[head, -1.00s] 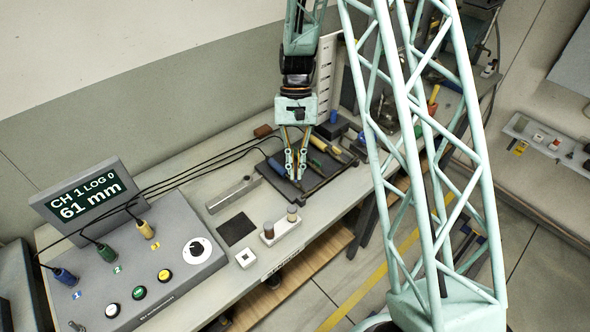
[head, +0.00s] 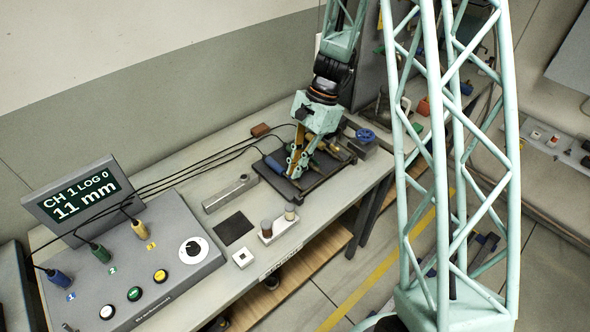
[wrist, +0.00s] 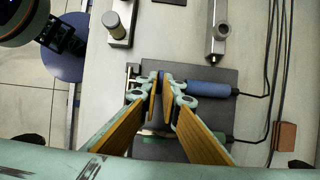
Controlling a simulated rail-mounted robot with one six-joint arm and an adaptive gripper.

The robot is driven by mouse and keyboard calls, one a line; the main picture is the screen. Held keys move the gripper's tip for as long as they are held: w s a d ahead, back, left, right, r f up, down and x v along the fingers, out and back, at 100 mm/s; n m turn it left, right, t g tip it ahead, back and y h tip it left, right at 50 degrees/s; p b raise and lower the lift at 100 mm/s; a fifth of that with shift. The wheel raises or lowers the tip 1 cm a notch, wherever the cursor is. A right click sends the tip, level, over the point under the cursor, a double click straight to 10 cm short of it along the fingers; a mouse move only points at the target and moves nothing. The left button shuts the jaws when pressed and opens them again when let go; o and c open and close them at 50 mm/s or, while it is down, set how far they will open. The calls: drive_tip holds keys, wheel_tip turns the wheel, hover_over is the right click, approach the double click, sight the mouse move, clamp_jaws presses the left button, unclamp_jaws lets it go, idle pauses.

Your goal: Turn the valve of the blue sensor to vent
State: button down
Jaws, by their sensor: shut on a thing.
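The blue sensor (wrist: 210,88) lies on a dark tray (wrist: 222,112), its cable leading off to the right in the wrist view. In the head view its blue body (head: 273,164) shows just left of my fingertips. My gripper (wrist: 161,78) is at the valve end of this sensor, shut on its small valve (wrist: 161,74). A sliver of blue shows between the fingertips; the fingers hide most of the valve, so its setting cannot be read. My gripper (head: 296,168) is tilted over the tray in the head view.
A green sensor (wrist: 205,136) lies close beside the blue one, partly behind a finger. A console with a display (head: 78,200) reading CH 1, LOG 0, 11 mm stands at left. A metal bar (head: 230,193) and a block with two posts (head: 279,226) stand near the tray.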

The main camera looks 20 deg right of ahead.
drive_tip(key=shift+m, duration=0.5)
drive_tip(key=c, duration=2.9)
unclamp_jaws()
drive_tip(key=shift+o, duration=0.2)
drive_tip(key=shift+r, duration=0.15)
drive_tip(key=v, duration=1.1)
drive_tip(key=shift+s+d+r, duration=0.2)
drive_tip(key=shift+d+r, duration=0.1)
drive_tip(key=shift+d, duration=0.05)
